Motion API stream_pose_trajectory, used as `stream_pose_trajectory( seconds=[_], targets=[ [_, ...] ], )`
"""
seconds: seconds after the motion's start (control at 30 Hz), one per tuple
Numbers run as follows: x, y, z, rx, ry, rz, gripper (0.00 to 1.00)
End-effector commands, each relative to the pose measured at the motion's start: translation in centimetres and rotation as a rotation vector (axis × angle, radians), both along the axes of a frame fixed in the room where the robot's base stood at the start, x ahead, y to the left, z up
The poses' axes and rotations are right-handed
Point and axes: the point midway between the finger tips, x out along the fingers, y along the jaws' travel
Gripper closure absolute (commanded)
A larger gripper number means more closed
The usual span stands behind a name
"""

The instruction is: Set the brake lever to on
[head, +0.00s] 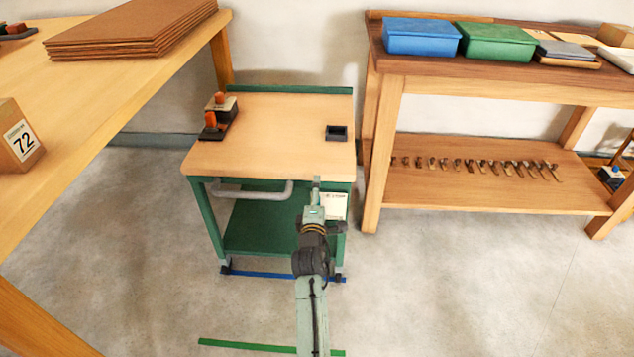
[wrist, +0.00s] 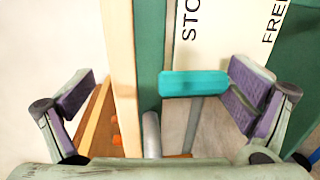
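The brake lever (wrist: 193,84) has a teal crosswise grip on a grey shaft, seen in the wrist view in front of a cream label plate (wrist: 228,35). The plate carries "FREE" at the right and cut-off lettering starting "STO" at the left. My gripper (wrist: 165,88) is open, with purple-padded fingers on either side of the lever's grip. The grip's right end is close to the right finger; I cannot tell whether they touch. The left finger is well clear. In the head view the label plate (head: 334,205) is on the front right of the green trolley (head: 285,165); I cannot make out the lever there.
A wooden table (head: 90,90) stands left, a workbench (head: 480,81) right. The floor in front is open, with a green line (head: 245,345).

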Motion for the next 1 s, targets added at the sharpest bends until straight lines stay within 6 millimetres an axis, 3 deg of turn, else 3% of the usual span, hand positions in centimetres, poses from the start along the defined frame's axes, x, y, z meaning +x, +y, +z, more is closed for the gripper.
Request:
stream_pose_trajectory(
  seconds=[0.03,0.13,0.3,0.33,0.43,1.0],
  targets=[
    [-0.1,0.1,7.2,0.007,-0.128,0.006,0.23],
    [-0.1,0.1,7.4,0.006,-0.127,0.006,0.22],
    [-0.1,0.1,7.5,0.006,-0.127,0.006,0.22],
    [0.2,0.0,1.3,-0.004,-0.011,0.001,0.23],
    [0.0,0.0,1.4,-0.003,-0.011,0.001,0.3],
    [-4.1,0.0,0.7,-0.001,0.001,0.0,0.3]
  ],
)
